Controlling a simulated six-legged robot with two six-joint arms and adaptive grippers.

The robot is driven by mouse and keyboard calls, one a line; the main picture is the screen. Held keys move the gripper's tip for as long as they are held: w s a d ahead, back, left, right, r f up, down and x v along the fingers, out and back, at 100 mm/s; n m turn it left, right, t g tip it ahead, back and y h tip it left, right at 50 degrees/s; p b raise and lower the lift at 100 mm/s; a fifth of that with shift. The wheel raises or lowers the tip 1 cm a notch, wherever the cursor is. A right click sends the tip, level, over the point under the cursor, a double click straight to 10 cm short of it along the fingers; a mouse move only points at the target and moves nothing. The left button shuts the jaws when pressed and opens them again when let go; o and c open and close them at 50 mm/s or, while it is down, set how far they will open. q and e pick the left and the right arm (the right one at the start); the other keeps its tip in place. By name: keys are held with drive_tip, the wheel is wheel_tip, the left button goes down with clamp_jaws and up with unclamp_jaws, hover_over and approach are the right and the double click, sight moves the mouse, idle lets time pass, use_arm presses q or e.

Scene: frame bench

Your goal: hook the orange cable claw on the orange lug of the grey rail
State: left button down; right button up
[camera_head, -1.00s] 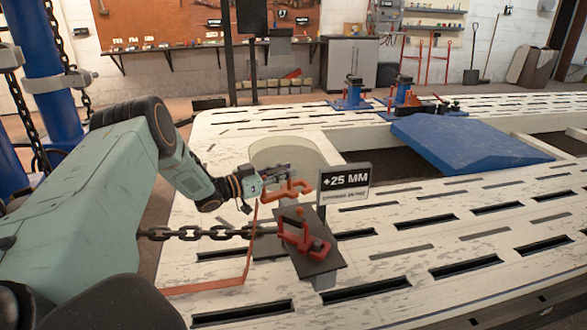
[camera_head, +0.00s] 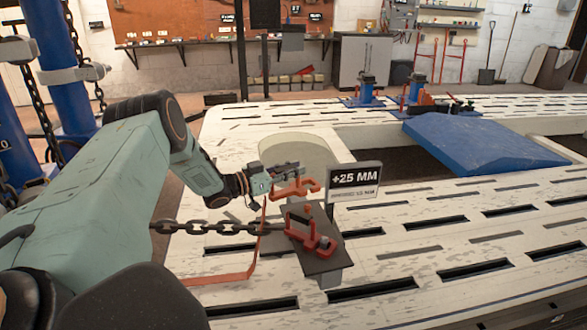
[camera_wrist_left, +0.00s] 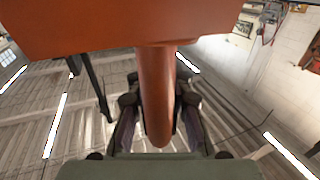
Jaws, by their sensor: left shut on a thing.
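My left gripper (camera_head: 288,174) is shut on the orange claw (camera_head: 297,189) and holds it above the bench. In the left wrist view the claw's orange body (camera_wrist_left: 130,22) fills the top, and its round stem (camera_wrist_left: 156,100) sits between the fingers. An orange strap (camera_head: 240,273) runs from near the claw down onto the bench. Below and slightly right of the claw, apart from it, an orange clamp-like piece (camera_head: 312,235) stands on a dark grey plate (camera_head: 322,263). I cannot tell which part is the lug. My right gripper is not in view.
A "+25 MM" sign (camera_head: 354,178) stands just right of the claw. A dark chain (camera_head: 205,228) stretches left from the plate. The slotted white bench (camera_head: 400,210) is clear to the right, with a blue ramp (camera_head: 480,145) and blue stands (camera_head: 366,90) farther back.

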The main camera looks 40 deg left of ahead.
sight(293, 188)
use_arm(q)
drive_tip(key=shift+w+a+f+b, duration=0.1)
drive_tip(key=shift+f+b, duration=0.35)
drive_tip(key=shift+f, duration=0.3)
drive_tip(key=shift+f+b, duration=0.9)
drive_tip(key=shift+f, duration=0.1)
drive_tip(key=shift+f+b, duration=2.45)
drive_tip(key=shift+f, duration=0.6)
drive_tip(key=c, duration=1.4)
unclamp_jaws()
drive_tip(key=shift+o, duration=1.4)
drive_tip(key=shift+f, duration=0.1)
